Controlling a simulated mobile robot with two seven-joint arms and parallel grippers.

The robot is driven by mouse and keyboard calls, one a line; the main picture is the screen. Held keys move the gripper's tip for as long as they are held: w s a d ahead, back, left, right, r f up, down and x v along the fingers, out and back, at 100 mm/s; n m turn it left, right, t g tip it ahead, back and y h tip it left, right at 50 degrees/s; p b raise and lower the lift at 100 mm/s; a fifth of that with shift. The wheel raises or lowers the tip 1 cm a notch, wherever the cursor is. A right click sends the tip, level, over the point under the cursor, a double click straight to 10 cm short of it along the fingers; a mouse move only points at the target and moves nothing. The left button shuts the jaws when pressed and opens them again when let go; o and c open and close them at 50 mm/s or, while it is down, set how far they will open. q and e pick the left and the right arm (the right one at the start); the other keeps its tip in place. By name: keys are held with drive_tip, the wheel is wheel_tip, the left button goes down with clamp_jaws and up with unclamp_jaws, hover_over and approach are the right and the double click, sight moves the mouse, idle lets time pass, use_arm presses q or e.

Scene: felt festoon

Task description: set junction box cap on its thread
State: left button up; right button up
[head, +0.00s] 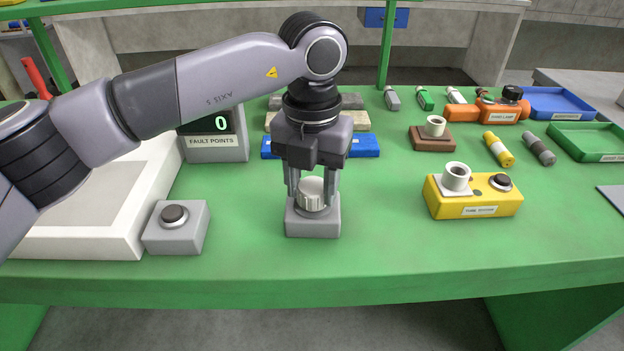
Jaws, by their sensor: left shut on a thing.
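The junction box (313,225) is a small grey block on the green bench, near its front edge at the middle of the head view. The cap (313,194) is light grey, round and ribbed, and sits upright over the top of the box. My left gripper (312,196) points straight down and is shut on the cap, one finger at each side. The thread is hidden under the cap, so I cannot tell whether the cap touches it. My right gripper is not in the head view.
A grey block with a dark button (174,215) and a white tray (128,245) lie left. A fault points display (215,141) stands behind them. A yellow tube tester (476,205) is right, with a brown socket block (431,137) behind it. The bench between box and tester is clear.

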use_arm(q)
drive_tip(key=o, duration=1.1)
drive_tip(key=shift+r, duration=0.2)
wheel_tip(320, 180, up, 6)
drive_tip(key=shift+f, duration=0.2)
drive_tip(key=shift+r, duration=0.5)
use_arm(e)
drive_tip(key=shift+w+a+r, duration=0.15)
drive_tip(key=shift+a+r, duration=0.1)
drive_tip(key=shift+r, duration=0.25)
